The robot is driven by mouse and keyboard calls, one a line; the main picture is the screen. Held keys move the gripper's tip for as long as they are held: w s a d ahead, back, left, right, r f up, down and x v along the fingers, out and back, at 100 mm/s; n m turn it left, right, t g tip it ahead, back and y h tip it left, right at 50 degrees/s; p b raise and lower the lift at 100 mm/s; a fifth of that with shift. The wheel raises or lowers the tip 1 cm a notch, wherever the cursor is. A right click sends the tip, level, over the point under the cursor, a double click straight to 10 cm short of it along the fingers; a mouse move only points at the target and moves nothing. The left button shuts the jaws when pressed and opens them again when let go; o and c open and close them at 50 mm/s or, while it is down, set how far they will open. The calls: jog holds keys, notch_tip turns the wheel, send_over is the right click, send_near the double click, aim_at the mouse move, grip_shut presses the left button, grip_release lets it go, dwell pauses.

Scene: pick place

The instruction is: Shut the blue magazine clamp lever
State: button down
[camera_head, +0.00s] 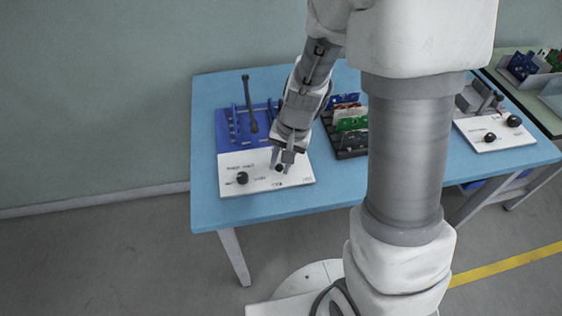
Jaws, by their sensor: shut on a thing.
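The blue magazine (228,127) stands at the left of the table, behind a white panel (250,188). A dark grey lever (249,104) with a knob-like top stands up, slightly tilted, in the magazine. I take it to be the clamp lever. My gripper (283,166) points down over the right part of the white panel, in front of the magazine and apart from the lever. Its fingers are shut on a small black knob (278,168) on the panel, largely hidden between them. A second black knob (242,178) sits free on the panel's left.
A black rack (350,152) with several green, blue and red boards stands right of my gripper. A second white panel (497,133) with black knobs and a grey device (470,98) lies at the right. The blue table (215,212) is bare along its front left edge.

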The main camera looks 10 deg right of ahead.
jog(key=shift+w, duration=0.15)
jog(key=c, duration=0.7)
grip_release()
jog(key=d+r+p, duration=0.1)
jog(key=r+p, duration=0.1)
jog(key=r, duration=0.6)
jog(key=s+d+r+p, duration=0.1)
jog(key=d+r+p, duration=0.1)
jog(key=r, duration=0.7)
jog(key=shift+s+p, duration=0.25)
jog(key=shift+p, duration=0.25)
jog(key=s+d+r+n+t+h+p, duration=0.1)
jog(key=s+r+n+t+p, duration=0.1)
jog(key=s+r, duration=0.4)
jog(key=s+d+r+n+t+h+p, duration=0.1)
jog(key=s+r+p, duration=0.4)
jog(key=r, duration=0.6)
jog(key=shift+s+r+n+t, duration=0.4)
jog(key=shift+s+n+t, duration=0.45)
jog(key=shift+n, duration=0.15)
